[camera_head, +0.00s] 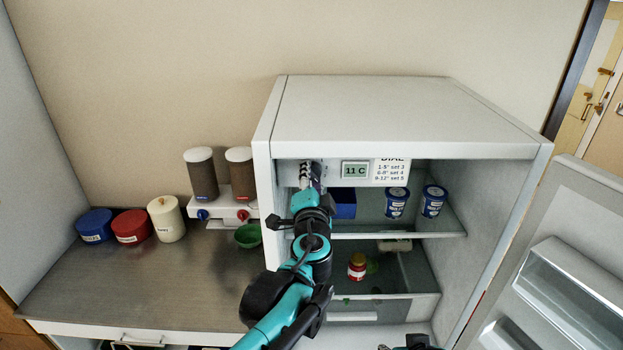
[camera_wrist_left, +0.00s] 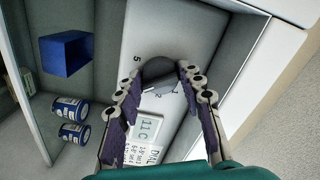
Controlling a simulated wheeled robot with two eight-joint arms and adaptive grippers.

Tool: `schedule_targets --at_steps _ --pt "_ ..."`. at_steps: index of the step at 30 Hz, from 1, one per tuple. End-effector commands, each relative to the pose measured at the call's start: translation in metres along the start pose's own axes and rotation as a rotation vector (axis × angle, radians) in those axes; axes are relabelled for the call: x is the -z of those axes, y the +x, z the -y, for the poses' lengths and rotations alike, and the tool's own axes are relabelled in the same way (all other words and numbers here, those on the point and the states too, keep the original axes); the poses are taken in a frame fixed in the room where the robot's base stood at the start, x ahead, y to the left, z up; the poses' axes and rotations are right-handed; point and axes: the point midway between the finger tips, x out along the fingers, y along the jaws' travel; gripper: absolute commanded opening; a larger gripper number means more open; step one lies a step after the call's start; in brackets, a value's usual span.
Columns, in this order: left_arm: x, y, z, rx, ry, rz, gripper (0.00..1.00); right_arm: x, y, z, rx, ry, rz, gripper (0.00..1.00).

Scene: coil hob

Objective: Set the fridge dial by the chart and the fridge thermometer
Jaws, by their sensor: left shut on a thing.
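The open fridge (camera_head: 365,115) stands on the right. Its thermometer (camera_head: 355,170) reads 11 C and also shows in the left wrist view (camera_wrist_left: 148,126). Beside it the chart (camera_head: 390,172) appears to read 1-5° set 3, 6-8° set 4, 9-12° set 5. The dark round dial (camera_wrist_left: 158,68) is on the white panel, with a 5 and a 1 printed near it; its exact setting is unclear. My left gripper (camera_head: 310,178) is shut on the dial, a finger on each side in the left wrist view (camera_wrist_left: 160,85). A dark piece at the bottom edge may be my right gripper (camera_head: 412,342).
Blue tubs (camera_head: 397,202), a blue box (camera_head: 343,204) and a red jar (camera_head: 357,265) are on fridge shelves. The open door (camera_head: 560,260) is at right. Canisters (camera_head: 130,226), a dispenser (camera_head: 225,200) and a green bowl (camera_head: 248,236) stand on the counter at left.

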Motion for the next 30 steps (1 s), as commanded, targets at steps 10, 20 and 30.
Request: schedule_targets --at_steps 10,20,30 --pt "0.0004 -0.0003 0.0001 -0.001 0.328 -0.001 0.09 -0.0011 0.0016 0.0000 0.000 0.000 0.000 0.40" --pt "0.0008 -0.0003 0.0005 -0.001 0.635 -0.002 0.09 -0.0018 0.0026 0.0000 0.000 0.000 0.000 0.40" --pt "0.0012 -0.0005 0.0005 -0.001 0.881 -0.002 0.09 -0.0023 0.0032 0.0000 0.000 0.000 0.000 0.40"
